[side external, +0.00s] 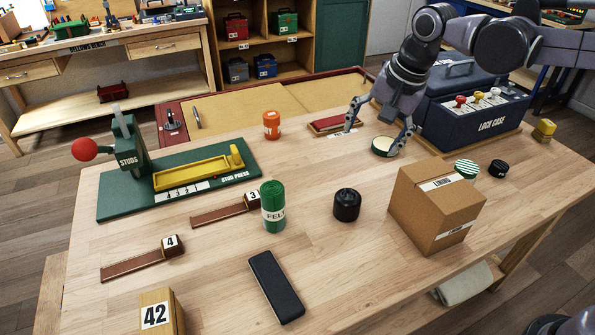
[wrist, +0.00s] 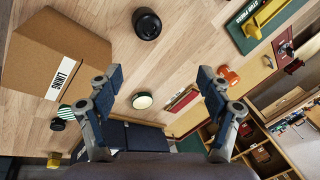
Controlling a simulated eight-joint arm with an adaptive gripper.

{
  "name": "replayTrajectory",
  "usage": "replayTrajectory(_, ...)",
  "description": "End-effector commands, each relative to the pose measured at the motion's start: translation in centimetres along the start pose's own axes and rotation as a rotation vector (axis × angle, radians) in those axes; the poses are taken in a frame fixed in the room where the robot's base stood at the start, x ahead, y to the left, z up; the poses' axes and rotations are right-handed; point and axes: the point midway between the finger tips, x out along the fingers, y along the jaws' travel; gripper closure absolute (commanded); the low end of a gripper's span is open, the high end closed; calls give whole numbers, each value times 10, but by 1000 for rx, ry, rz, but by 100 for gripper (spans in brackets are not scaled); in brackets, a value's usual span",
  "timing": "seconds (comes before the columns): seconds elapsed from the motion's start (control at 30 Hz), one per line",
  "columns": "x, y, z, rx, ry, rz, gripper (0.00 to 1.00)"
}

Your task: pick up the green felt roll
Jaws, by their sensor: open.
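The green felt roll (side external: 273,205) stands upright near the middle of the table in the side view, with a white label reading FELT. I do not see it in the wrist view. My gripper (side external: 374,138) is open and empty at the table's far side, well behind and to the right of the roll. Its fingers are spread near a round green tin with a cream top (side external: 384,146); I cannot tell whether they touch it. The open fingers also show in the wrist view (wrist: 160,75), with the tin (wrist: 142,100) between them.
A black knob-like jar (side external: 346,205) stands right of the roll, and a cardboard box (side external: 436,207) farther right. A black bar (side external: 276,286) lies in front. The stud press (side external: 180,175) and orange spool (side external: 271,125) are behind.

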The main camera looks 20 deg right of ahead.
Motion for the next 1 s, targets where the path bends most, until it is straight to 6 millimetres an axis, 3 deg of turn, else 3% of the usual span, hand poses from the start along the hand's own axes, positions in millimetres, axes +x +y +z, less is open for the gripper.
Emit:
replayTrajectory(0.03,6,-17,4,53,-14,17,21)
replayTrajectory(0.2,30,-62,18,260,-45,84,21)
replayTrajectory(0.5,87,-124,61,618,-46,221,21)
replayTrajectory(0.7,120,-146,90,803,-17,293,21)
replayTrajectory(1.0,146,-149,105,889,3,324,21)
